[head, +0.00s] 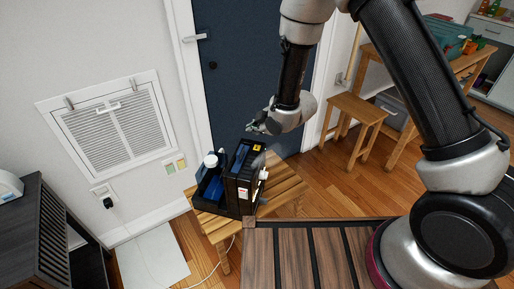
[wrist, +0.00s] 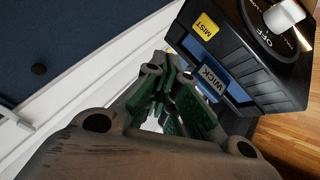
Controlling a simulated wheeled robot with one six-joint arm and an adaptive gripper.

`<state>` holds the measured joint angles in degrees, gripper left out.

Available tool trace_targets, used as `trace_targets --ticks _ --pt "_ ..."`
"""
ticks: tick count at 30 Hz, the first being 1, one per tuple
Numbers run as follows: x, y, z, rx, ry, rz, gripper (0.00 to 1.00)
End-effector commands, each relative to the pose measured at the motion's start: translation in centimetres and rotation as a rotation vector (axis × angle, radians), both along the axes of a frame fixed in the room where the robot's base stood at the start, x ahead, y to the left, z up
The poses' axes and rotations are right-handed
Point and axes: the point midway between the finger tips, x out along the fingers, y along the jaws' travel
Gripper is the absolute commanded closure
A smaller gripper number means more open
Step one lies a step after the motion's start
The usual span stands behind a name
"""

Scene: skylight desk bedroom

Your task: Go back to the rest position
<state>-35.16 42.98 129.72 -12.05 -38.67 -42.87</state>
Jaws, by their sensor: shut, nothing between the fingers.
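My gripper (head: 262,127) is at the end of my raised arm, just above and beside a black box-like device on a slatted wooden stool. In the wrist view my gripper (wrist: 178,100) shows its green-padded fingers, shut with nothing held. The black device (wrist: 240,65) is close behind the fingers there, with a yellow MIST label, a blue WICK label and a dial marked OFF. In the head view the device (head: 243,180) stands upright. I cannot tell whether the fingers touch it.
The wooden stool (head: 285,188) also holds a dark caddy with blue and white items (head: 212,185). A blue door (head: 235,70) stands behind. A wall vent (head: 110,130) is at left, and a dark slatted cabinet (head: 38,235) stands at lower left. Wooden floor (head: 335,175) is open at right.

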Motion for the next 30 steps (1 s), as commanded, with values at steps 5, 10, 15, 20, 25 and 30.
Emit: trace_targets --ticks 5,10,15,20,25,30 --pt "0.0 0.0 0.0 0.0 0.0 0.0 1.0" --pt "-0.5 -0.5 -0.7 -0.006 0.055 -0.038 1.0" --pt "-3.9 -4.4 -4.2 -0.122 0.278 -0.171 1.0" --pt "-8.2 -9.4 -4.1 -0.252 0.488 -0.353 1.0" --pt "-11.3 -15.3 1.5 -0.321 0.64 -0.591 1.0" --pt "-14.7 -21.2 9.0 -0.323 0.749 -0.836 1.0"
